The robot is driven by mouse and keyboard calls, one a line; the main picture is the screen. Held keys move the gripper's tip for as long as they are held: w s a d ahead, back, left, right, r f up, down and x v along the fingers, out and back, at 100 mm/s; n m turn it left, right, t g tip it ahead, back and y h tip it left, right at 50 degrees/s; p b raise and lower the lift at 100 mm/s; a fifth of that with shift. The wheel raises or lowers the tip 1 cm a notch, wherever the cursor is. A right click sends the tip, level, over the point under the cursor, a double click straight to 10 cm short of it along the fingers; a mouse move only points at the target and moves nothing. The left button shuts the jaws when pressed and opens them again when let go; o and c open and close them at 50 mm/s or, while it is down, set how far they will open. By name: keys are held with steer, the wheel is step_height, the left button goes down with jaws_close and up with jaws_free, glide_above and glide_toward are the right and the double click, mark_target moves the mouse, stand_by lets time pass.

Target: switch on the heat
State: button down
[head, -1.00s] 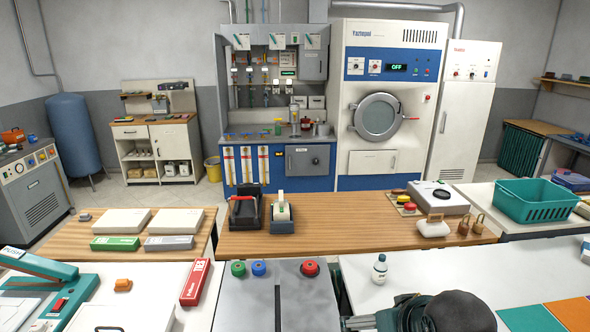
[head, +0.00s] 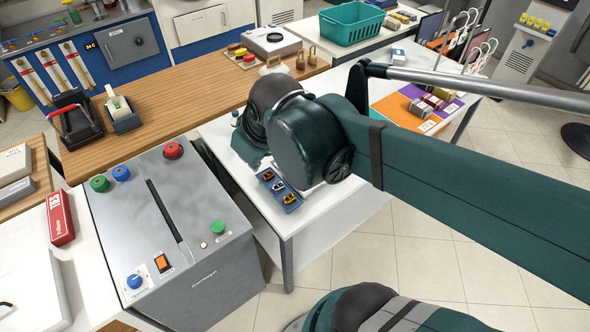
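A grey machine (head: 200,285) with a dark slot stands at the left front. On its top near the front edge are an orange rocker switch (head: 162,263) on a white plate, a blue dial (head: 135,281) on a white label and a small green button or lamp (head: 218,227). Green, blue and red knobs (head: 172,150) sit along its back edge. The labels are too small to read, so I cannot tell which control is for heat, or whether the switch is on. My dark green arm reaches in from the right, its bent part right of the machine. My gripper does not show.
Right of the machine is a white table (head: 330,215) with a blue tray (head: 279,190) of small coloured items, close to my arm. A red box (head: 60,218) lies left of the machine. A wooden counter (head: 190,105) runs behind. Open tiled floor lies at the lower right.

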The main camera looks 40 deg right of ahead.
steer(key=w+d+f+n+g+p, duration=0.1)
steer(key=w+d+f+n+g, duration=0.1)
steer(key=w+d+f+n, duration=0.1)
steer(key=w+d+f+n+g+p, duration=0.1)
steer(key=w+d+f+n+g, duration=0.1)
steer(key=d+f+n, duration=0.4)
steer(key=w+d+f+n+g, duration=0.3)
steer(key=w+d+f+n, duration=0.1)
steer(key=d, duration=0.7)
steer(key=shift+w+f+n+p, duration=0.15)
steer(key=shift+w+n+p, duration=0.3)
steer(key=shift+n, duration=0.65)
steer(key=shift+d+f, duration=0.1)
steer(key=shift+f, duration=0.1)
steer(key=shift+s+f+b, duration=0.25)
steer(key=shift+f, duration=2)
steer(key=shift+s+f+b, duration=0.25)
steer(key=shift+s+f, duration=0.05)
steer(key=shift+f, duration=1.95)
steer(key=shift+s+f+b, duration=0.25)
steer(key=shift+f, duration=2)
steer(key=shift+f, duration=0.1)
